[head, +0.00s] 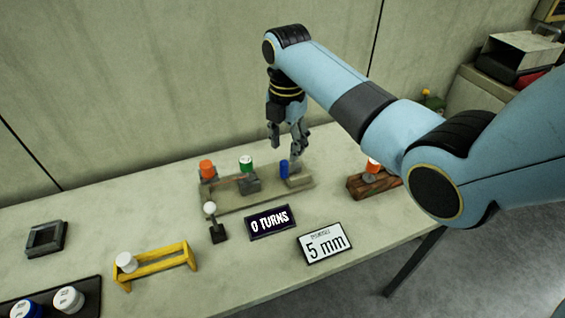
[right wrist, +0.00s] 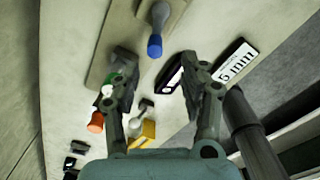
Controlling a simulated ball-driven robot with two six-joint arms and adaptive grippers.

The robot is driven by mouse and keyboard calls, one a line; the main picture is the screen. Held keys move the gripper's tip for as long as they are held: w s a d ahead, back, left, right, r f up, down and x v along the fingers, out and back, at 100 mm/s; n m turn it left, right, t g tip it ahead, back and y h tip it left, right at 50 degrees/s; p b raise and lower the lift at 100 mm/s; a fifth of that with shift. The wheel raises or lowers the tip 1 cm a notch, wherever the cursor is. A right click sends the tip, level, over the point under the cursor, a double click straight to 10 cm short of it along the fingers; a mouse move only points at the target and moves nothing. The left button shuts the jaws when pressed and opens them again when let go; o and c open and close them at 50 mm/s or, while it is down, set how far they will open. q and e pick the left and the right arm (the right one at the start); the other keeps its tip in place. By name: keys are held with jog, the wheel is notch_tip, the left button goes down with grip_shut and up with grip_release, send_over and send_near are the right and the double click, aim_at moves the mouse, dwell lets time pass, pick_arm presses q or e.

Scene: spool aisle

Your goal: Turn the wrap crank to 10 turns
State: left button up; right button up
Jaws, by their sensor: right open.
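A tan board (head: 235,198) on the bench carries an orange knob (head: 207,167), a green-topped piece (head: 246,162) and a blue upright handle (head: 284,167). I cannot tell for sure which is the wrap crank. A sign (head: 269,222) in front of the board reads "0 TURNS". My right gripper (head: 286,150) is above the right part of the board, close to the blue handle. In the right wrist view its fingers (right wrist: 160,68) are spread with nothing between them, and the blue handle (right wrist: 155,46) shows beyond the fingertips. My left gripper is not in view.
A "5 mm" sign (head: 324,243) stands right of the turns sign. A white-balled lever (head: 216,229) is in front of the board. A yellow rack (head: 155,264) and a dark square frame (head: 46,239) lie left. A wooden block (head: 361,186) is right of the board.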

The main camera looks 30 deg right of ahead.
aim_at(284, 162)
jog(key=f, duration=0.4)
jog(key=shift+w+a, duration=0.1)
jog(key=shift+w, duration=0.25)
notch_tip(284, 162, down, 4)
jog(key=shift+r, duration=0.1)
jog(key=c, duration=0.8)
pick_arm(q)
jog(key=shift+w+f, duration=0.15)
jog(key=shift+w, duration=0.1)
pick_arm(e)
grip_shut()
